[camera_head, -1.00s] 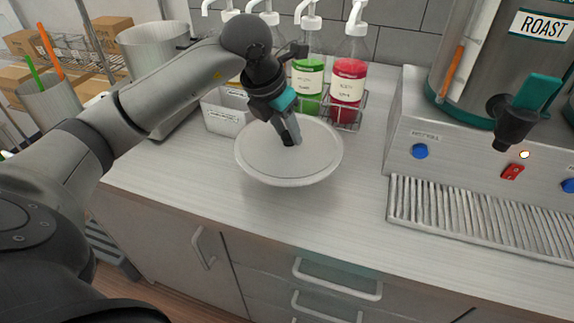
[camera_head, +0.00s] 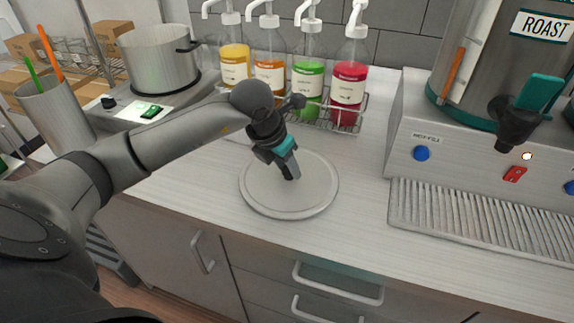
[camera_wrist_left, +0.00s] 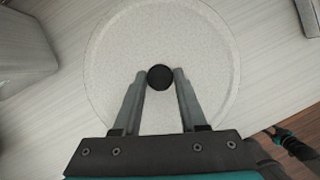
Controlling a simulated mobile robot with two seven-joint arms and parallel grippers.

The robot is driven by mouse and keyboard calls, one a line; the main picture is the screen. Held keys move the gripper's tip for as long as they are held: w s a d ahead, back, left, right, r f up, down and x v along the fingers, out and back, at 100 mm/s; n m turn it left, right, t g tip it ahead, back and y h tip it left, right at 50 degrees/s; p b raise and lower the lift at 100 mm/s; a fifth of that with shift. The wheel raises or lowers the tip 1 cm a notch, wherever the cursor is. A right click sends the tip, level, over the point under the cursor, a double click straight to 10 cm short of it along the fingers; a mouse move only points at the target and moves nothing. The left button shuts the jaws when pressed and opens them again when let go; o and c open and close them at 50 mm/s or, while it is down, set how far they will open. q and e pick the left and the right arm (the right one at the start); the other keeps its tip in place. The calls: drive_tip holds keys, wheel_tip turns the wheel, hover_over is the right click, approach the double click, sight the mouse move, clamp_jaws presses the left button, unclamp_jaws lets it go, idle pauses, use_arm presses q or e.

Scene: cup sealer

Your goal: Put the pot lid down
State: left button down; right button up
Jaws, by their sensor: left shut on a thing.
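The pot lid (camera_head: 312,190) is a round, pale grey disc with a raised rim. It lies flat at or very near the counter top, in front of the bottle rack; a small gap beneath it cannot be ruled out. My left gripper (camera_head: 290,176) points down at the lid's middle. In the left wrist view the lid (camera_wrist_left: 205,40) fills the centre, and my left gripper (camera_wrist_left: 160,80) is shut on its round black knob (camera_wrist_left: 160,76).
A pot (camera_head: 160,62) stands on a cooker (camera_head: 135,112) at the back left. Syrup bottles (camera_head: 348,88) stand in a wire rack behind the lid. A dispenser with a drip grate (camera_head: 480,222) is at the right. The counter's front edge runs just before the lid.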

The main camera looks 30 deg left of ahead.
use_arm(q)
drive_tip(key=shift+c, duration=2.3)
unclamp_jaws()
drive_tip(key=shift+r, duration=0.1)
drive_tip(key=p+v, duration=0.1)
drive_tip(key=v, duration=1.1)
